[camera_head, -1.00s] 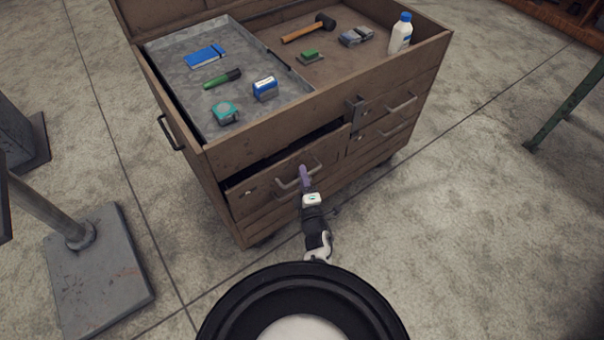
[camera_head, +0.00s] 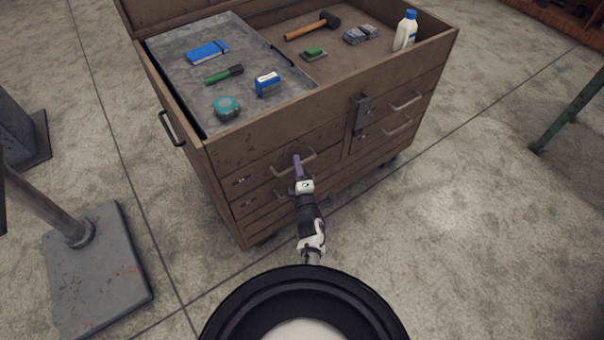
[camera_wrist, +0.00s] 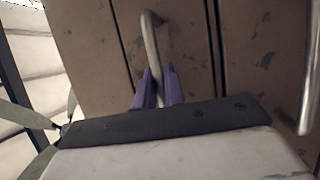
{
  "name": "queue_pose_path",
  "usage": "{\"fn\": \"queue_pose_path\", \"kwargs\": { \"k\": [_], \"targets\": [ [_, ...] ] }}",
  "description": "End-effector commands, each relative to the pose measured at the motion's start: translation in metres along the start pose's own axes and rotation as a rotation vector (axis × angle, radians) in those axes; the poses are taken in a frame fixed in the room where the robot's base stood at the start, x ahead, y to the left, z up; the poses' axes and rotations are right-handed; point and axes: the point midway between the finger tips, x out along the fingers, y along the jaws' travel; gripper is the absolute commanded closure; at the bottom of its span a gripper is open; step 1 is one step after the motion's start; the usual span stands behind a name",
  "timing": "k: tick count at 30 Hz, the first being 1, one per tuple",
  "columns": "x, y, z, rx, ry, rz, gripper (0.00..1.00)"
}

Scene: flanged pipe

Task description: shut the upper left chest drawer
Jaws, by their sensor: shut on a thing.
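The upper left drawer (camera_head: 257,172) of the brown wooden chest sits flush with the chest front, with no open gap above it in the head view. Its metal bar handle (camera_head: 311,157) runs across the drawer front. My gripper (camera_head: 297,162) is at this handle, its purple fingers around the bar. In the wrist view the two purple fingers (camera_wrist: 156,88) are closed on the handle (camera_wrist: 151,45), which rises between them. Part of the handle is hidden by the fingers.
A lower left drawer handle (camera_head: 281,194) is just below my gripper. A metal latch (camera_head: 361,110) and right-hand drawer handles (camera_head: 405,101) are beside it.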

Motion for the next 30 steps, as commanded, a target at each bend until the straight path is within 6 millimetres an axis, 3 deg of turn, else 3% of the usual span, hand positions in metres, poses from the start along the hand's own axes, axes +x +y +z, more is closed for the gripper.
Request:
{"fn": "queue_pose_path", "kwargs": {
  "k": [7, 8, 12, 22, 30],
  "targets": [
    [0.005, 0.002, -0.003, -0.001, 0.003, 0.000, 1.00],
    [0.005, 0.002, -0.003, -0.001, 0.003, 0.000, 0.87],
    [0.004, 0.002, -0.002, -0.001, 0.003, 0.000, 0.69],
    [0.000, 0.000, -0.002, -0.001, 0.001, -0.002, 0.68],
    [-0.037, -0.001, -0.002, -0.002, 0.001, -0.003, 0.68]
  ]
}}
